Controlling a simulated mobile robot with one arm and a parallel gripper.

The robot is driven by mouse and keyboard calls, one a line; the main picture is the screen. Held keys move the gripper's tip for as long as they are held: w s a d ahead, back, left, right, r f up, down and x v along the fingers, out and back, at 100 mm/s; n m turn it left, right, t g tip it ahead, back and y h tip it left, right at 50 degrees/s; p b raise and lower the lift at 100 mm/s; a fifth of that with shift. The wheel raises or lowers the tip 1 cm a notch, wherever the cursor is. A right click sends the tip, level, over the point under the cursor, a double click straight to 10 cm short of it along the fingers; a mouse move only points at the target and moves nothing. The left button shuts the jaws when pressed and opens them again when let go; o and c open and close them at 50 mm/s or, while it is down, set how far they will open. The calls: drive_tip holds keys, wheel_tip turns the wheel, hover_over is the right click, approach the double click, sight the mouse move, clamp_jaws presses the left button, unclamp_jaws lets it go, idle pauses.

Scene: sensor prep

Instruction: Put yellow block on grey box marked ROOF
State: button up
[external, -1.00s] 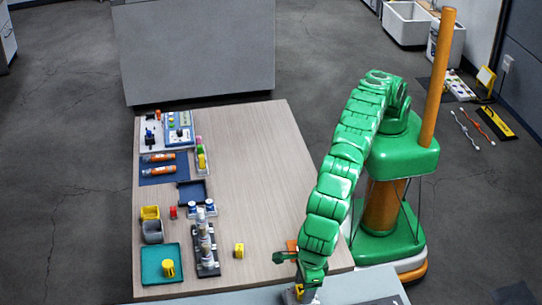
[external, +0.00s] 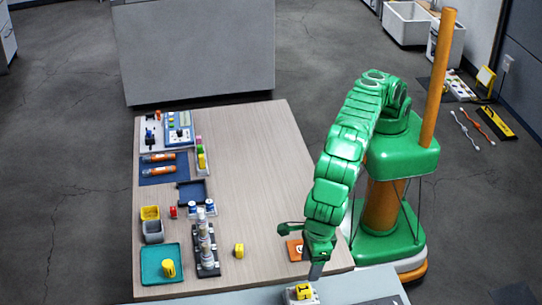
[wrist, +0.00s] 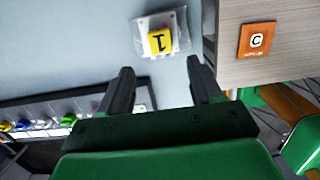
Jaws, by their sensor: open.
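A yellow block (external: 304,291) with a dark mark sits on a small pale grey or white box (external: 290,299) at the front surface. In the wrist view the yellow block (wrist: 160,42) rests on the pale box (wrist: 181,29), ahead of my fingertips and apart from them. My gripper (external: 316,271) is above and slightly right of the block. In the wrist view my gripper (wrist: 164,78) is open, with nothing between its fingers. No ROOF lettering is legible. Another small yellow piece (external: 239,250) stands on the wooden table.
The wooden table (external: 260,170) holds an orange card marked C (wrist: 257,40), a rack with bottles (external: 206,250), a teal tray (external: 150,279) and a grey bin (external: 153,238) at left. The table's middle is clear.

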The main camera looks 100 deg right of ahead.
wheel_tip(320, 180, up, 2)
drive_tip(key=shift+s, duration=0.1)
idle(0.7)
